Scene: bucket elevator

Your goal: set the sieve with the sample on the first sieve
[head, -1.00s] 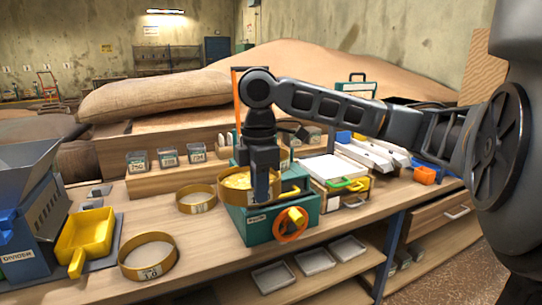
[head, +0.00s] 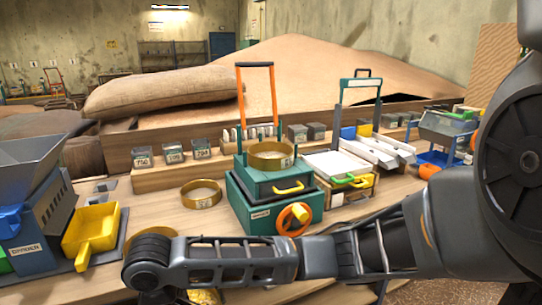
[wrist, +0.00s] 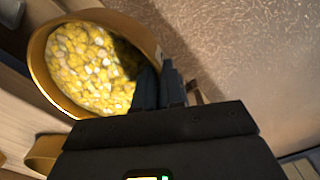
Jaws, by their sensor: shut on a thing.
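The sieve with the sample (wrist: 92,68) is a brass ring full of yellow and pale kernels. In the wrist view my gripper (wrist: 160,88) is shut on its right rim and holds it tilted in the picture. In the head view only a patch of the yellow sample (head: 205,296) shows at the bottom edge, below my arm; my fingers are hidden there. The first sieve (head: 270,157), a brass ring, sits on top of the teal shaker machine (head: 262,222). The held sieve is apart from it, nearer the front of the bench.
Another brass sieve (head: 202,194) stands on the bench left of the machine. A further ring (head: 150,246) is partly behind my arm. An orange upright handle (head: 273,95) rises behind the machine. A yellow scoop (head: 90,235) and blue divider (head: 40,225) stand left.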

